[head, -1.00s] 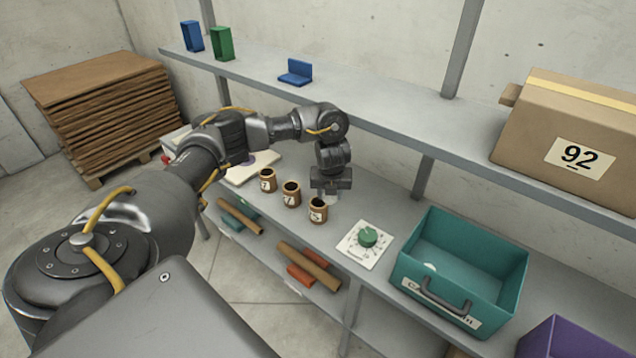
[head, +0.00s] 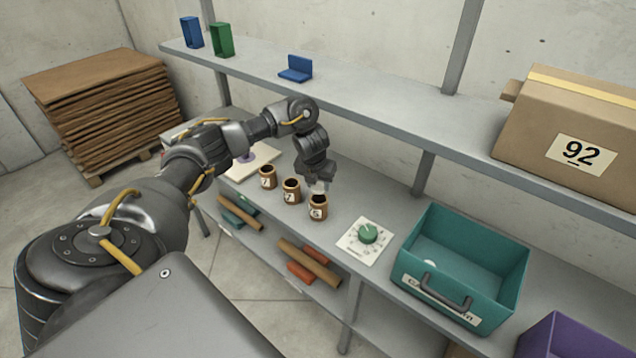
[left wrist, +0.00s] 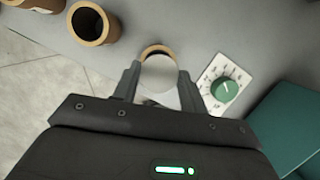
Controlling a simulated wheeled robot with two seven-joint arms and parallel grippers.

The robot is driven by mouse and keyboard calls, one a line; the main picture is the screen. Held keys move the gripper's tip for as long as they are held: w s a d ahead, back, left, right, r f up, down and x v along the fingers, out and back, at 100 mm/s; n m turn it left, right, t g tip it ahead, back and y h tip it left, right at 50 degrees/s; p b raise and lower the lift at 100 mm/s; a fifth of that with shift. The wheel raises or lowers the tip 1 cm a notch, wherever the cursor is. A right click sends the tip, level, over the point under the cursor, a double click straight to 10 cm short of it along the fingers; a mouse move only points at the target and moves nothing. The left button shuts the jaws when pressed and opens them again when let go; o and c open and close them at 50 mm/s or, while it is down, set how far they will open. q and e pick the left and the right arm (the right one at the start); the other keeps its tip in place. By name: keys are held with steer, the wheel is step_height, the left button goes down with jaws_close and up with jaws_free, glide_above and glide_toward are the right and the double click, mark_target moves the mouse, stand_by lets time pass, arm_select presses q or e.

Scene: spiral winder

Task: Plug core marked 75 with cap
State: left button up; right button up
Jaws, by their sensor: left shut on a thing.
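Three brown cores stand upright in a row on the lower shelf: the left core (head: 268,178), the middle core (head: 291,192) and the right core (head: 318,208). Their white labels are too small to read surely. My left gripper (head: 320,186) is just above and behind the right core. In the left wrist view it is shut on a pale round cap (left wrist: 159,75), which covers much of that core's mouth (left wrist: 157,50). The cap looks apart from the core, but the gap is unclear. My right gripper is not in view.
A white dial plate with a green knob (head: 367,234) lies right of the cores. Beyond it stands a teal bin (head: 500,262) with a pale round thing (head: 430,264) inside. A purple bin (head: 570,345) is further right. The upper shelf (head: 400,108) runs behind.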

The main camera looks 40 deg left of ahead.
mark_target(318, 188)
arm_select(q)
steer(key=shift+f+b, duration=1.3)
steer(key=shift+f, duration=0.6)
steer(key=o, duration=1)
steer(key=shift+r, duration=0.1)
steer(key=p+v, duration=0.3)
steer(key=v, duration=0.7)
steer(key=shift+s+r, duration=0.1)
steer(key=shift+r, duration=0.2)
